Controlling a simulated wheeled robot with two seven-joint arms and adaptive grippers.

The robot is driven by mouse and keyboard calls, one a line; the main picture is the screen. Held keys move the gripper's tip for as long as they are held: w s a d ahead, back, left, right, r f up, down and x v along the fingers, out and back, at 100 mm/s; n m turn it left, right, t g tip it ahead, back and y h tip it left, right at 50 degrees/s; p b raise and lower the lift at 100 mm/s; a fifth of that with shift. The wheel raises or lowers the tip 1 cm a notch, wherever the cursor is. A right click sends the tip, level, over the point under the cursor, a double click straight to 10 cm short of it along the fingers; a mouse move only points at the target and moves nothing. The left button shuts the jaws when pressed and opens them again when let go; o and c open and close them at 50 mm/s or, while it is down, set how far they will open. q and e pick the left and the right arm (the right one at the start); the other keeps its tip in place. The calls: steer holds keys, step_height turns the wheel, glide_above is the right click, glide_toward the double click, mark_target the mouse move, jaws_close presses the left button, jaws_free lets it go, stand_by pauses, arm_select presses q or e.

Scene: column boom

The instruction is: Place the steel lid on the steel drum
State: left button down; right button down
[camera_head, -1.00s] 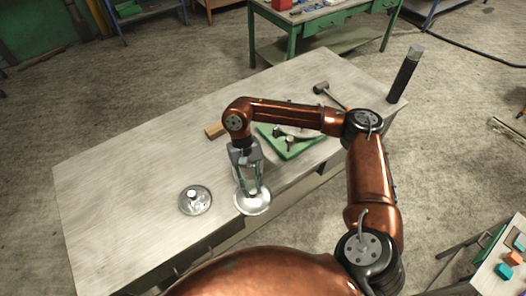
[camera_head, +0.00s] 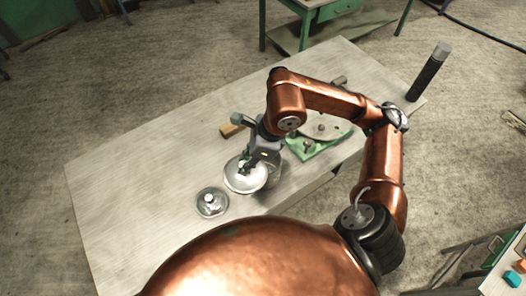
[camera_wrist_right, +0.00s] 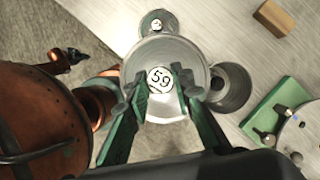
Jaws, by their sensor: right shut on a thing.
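The steel lid (camera_head: 243,180) is a shiny round disc, held off the table by my right gripper (camera_head: 246,165). In the right wrist view the gripper's green fingers (camera_wrist_right: 161,92) close on the lid's knob, marked 59, and the lid (camera_wrist_right: 165,55) spreads beyond them. A grey round body (camera_wrist_right: 232,88), which looks like the steel drum, stands just right of the lid there, partly covered by it. In the head view the lid and gripper mostly hide it.
A second knobbed metal disc (camera_head: 212,203) sits on the table (camera_head: 130,190), close to the held lid. A wooden block (camera_head: 231,130) lies beyond the gripper. A green board (camera_head: 310,149) with metal parts and a dark upright cylinder (camera_head: 428,75) are to the right. The table's left is clear.

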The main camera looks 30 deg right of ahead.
steer(key=shift+w+a+r+m+t, duration=0.1)
steer(key=shift+w+r+m+t, duration=0.2)
steer(key=shift+r+m, duration=0.35)
steer(key=shift+w+d+f+m, duration=0.1)
steer(key=shift+d+f+m, duration=0.05)
steer(key=shift+d+m, duration=0.1)
steer(key=w+d+f+p, duration=0.4)
steer(key=w+d+f, duration=0.3)
steer(key=d+f, duration=0.4)
steer(key=shift+w+d+f, duration=0.15)
steer(key=shift+d+f, duration=0.1)
steer(key=shift+f, duration=0.7)
steer(key=shift+f+b, duration=0.55)
steer(key=shift+f, duration=0.05)
steer(key=c, duration=1.7)
jaws_free()
